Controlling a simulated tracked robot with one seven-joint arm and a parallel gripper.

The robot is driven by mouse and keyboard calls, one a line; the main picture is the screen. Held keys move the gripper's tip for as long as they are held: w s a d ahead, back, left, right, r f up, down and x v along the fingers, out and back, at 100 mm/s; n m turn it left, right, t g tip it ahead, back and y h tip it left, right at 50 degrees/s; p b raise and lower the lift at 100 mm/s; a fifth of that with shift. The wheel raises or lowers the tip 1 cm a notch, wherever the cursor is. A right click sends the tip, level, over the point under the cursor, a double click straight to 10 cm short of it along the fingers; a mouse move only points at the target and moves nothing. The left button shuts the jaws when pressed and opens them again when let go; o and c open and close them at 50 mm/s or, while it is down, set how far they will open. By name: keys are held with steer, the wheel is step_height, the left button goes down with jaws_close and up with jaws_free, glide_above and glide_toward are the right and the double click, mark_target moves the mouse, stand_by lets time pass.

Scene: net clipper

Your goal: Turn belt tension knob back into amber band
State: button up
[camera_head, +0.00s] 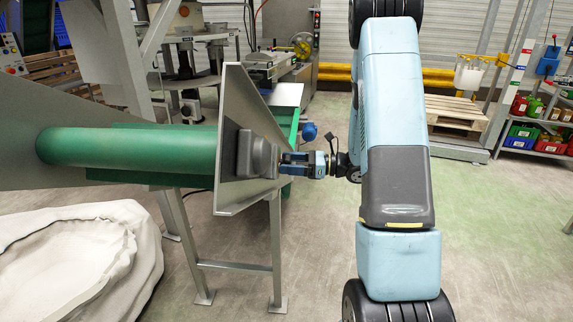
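A grey housing (261,153) is mounted on the angled metal plate (229,194) at the end of the green conveyor roller. My gripper (283,163) points left at the right face of this housing, its fingertips close to it. Two dark-blue fingers show, one above the other. The belt tension knob is not clearly visible; it is small or hidden around the fingertips. No amber band can be made out from this side. I cannot tell whether the fingers touch or hold anything.
The green roller (128,147) and its metal frame fill the left side. A pale sack (75,262) sits at lower left. A blue round part (309,132) is just above my gripper. Open floor lies right of my arm, before a pallet (455,107) and shelves with bins.

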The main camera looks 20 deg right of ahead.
steer(key=c, duration=1)
steer(key=shift+d, duration=0.1)
steer(key=shift+m, duration=0.4)
steer(key=o, duration=1)
steer(key=shift+o, duration=0.2)
steer(key=v, duration=1.3)
steer(key=shift+d, duration=0.3)
